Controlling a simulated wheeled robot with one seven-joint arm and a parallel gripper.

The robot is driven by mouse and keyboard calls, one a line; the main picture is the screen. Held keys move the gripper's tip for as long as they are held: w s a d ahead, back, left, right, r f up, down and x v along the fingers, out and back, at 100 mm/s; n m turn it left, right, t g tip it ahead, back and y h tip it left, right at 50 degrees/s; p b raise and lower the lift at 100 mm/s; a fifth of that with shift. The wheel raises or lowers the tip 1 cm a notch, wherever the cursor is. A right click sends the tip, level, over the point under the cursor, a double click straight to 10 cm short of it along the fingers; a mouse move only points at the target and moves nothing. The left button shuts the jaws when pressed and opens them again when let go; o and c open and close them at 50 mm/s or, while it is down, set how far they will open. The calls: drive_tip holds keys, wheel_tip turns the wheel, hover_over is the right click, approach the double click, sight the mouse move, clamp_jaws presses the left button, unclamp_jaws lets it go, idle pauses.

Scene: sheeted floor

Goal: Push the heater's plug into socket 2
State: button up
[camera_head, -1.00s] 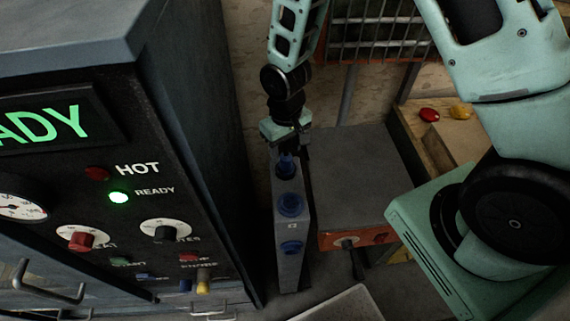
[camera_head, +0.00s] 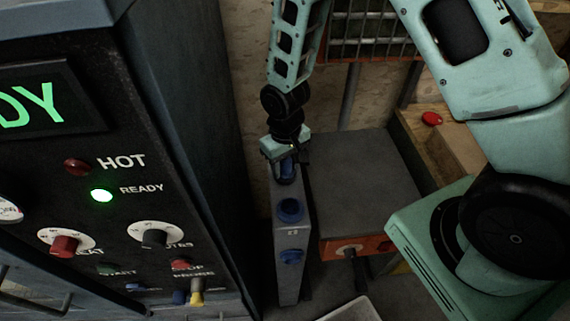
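A narrow grey socket block (camera_head: 289,280) stands upright between the dark machine and a grey box. Its face carries round blue sockets: a middle one (camera_head: 291,210) and a near one (camera_head: 291,256), with a small pale mark between them too blurred to read surely. My gripper (camera_head: 287,166) points down at the far end of the block. The finger gap is too small to judge. The heater's plug is not clearly identifiable.
The dark machine (camera_head: 190,130), with a lit READY lamp (camera_head: 102,196), fills the left. The grey box (camera_head: 362,185) with an orange front (camera_head: 372,246) and knob stands close right of the block. A red item (camera_head: 431,118) lies on a wooden surface behind. A pale tray (camera_head: 352,311) is in front.

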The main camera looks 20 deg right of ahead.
drive_tip(key=shift+r, duration=0.15)
drive_tip(key=shift+r+p, duration=3.25)
drive_tip(key=shift+r, duration=0.85)
drive_tip(key=shift+o, duration=0.3)
